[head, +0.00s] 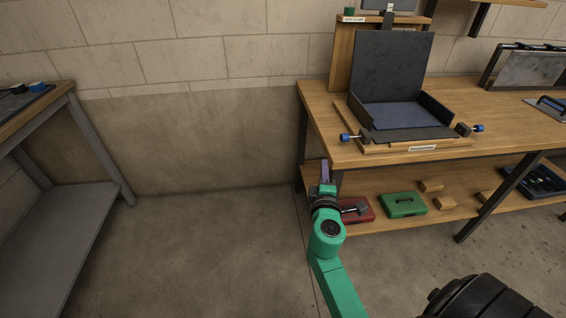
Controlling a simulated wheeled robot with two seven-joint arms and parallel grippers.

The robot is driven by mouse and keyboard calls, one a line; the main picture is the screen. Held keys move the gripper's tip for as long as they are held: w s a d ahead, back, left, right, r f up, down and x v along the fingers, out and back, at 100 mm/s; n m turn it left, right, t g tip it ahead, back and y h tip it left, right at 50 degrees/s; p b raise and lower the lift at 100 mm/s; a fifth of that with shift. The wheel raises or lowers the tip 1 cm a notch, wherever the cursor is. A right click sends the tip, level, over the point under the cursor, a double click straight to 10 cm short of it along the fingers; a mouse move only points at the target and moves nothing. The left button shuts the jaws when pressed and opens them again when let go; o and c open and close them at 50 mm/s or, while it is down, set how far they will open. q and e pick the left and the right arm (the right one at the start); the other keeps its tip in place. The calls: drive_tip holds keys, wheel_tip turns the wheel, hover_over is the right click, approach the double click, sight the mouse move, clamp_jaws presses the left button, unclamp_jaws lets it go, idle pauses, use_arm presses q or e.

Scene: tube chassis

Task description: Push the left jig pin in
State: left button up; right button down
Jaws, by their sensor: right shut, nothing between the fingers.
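The jig (430,146) is a wooden base with dark panels, near the front edge of the wooden workbench (300,92). The left jig pin (346,138) has a blue knob at the jig's left front corner, and a length of bare shaft shows between knob and jig. The right jig pin (477,128) has a blue knob at the opposite corner. My right gripper (325,170) is shut and empty, with its fingertips pointing up. In the picture it is below and left of the left pin, apart from it. My left gripper is out of view.
The lower shelf holds a red box (358,212), a green box (403,204) and wooden blocks (431,186). A grey-framed table (95,145) stands at the left. The floor between the tables is clear.

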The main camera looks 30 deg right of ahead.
sight(335, 152)
drive_tip(key=w+d, duration=0.2)
drive_tip(key=d, duration=0.1)
drive_tip(key=w+d+p, duration=0.1)
drive_tip(key=w+d, duration=0.2)
drive_tip(key=w+d+r+p, duration=0.1)
drive_tip(key=w+d, duration=0.1)
drive_tip(key=d, duration=0.1)
drive_tip(key=shift+w+d, duration=0.15)
drive_tip(key=shift+w, duration=0.1)
drive_tip(key=shift+s+d, duration=0.1)
drive_tip(key=shift+d, duration=0.05)
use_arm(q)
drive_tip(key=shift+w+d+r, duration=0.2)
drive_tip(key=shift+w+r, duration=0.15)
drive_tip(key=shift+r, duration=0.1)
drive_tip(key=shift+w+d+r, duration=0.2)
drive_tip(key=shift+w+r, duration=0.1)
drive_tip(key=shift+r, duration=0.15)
use_arm(e)
drive_tip(key=shift+f, duration=0.1)
